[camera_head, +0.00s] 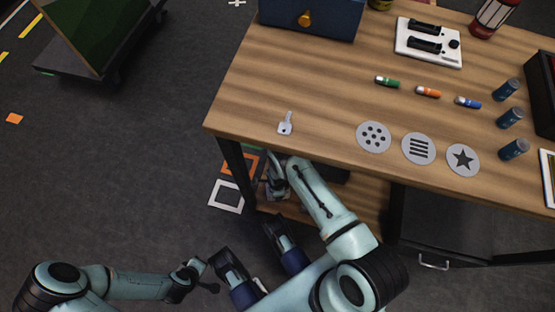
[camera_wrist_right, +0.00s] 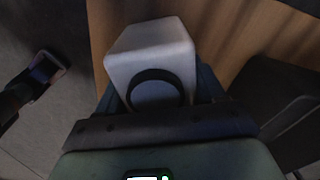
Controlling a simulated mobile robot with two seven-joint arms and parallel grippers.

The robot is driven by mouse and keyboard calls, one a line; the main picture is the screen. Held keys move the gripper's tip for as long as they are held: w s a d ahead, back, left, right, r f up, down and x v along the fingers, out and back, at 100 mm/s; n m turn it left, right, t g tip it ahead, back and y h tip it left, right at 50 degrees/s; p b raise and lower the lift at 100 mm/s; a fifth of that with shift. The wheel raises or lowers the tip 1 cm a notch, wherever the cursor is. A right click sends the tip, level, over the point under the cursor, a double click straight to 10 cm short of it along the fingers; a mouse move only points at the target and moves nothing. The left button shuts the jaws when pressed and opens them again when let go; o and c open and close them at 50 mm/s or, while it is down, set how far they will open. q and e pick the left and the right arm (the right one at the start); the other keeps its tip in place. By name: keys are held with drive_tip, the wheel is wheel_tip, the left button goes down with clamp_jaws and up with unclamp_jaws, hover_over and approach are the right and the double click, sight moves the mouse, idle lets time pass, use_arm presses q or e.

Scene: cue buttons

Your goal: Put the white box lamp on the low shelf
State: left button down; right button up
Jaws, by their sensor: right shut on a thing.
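The white box lamp (camera_wrist_right: 150,50), a pale block with a dark ring and round grey face, is in the right wrist view. My right gripper (camera_wrist_right: 158,100) is shut on it, a finger at each side. In the head view my right arm reaches down beside the table's left end, and the right gripper (camera_head: 275,182) is mostly hidden by the arm and tabletop. The low shelf (camera_head: 366,200) is a wooden board under the table; wood shows behind the lamp in the wrist view. I cannot tell whether lamp and shelf touch. My left gripper (camera_head: 208,276) is open and empty over the floor.
The tabletop (camera_head: 300,75) overhangs the shelf, with a dark leg (camera_head: 236,170) at its left corner. A dark cabinet (camera_head: 440,225) with a handle stands right of the shelf. A key, discs, markers and cans lie on top. Floor squares (camera_head: 226,196) mark the left.

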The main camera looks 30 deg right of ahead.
use_arm(q)
drive_tip(key=shift+f, duration=0.2)
use_arm(e)
drive_tip(key=shift+f, duration=0.2)
drive_tip(key=o, duration=1.7)
wheel_tip(320, 180, up, 6)
drive_tip(key=shift+r+p, duration=0.2)
drive_tip(key=shift+p, duration=0.85)
use_arm(q)
drive_tip(key=shift+t, duration=0.4)
drive_tip(key=shift+w+d+r, duration=0.1)
drive_tip(key=shift+w+r, duration=0.25)
drive_tip(key=shift+r, duration=0.35)
drive_tip(key=shift+w+d+r, duration=0.15)
drive_tip(key=shift+w+r, duration=0.25)
drive_tip(key=shift+r, duration=0.25)
drive_tip(key=shift+w+d+r, duration=0.1)
drive_tip(key=shift+w+r, duration=0.25)
drive_tip(key=shift+r, duration=0.35)
use_arm(e)
drive_tip(key=shift+r, duration=0.55)
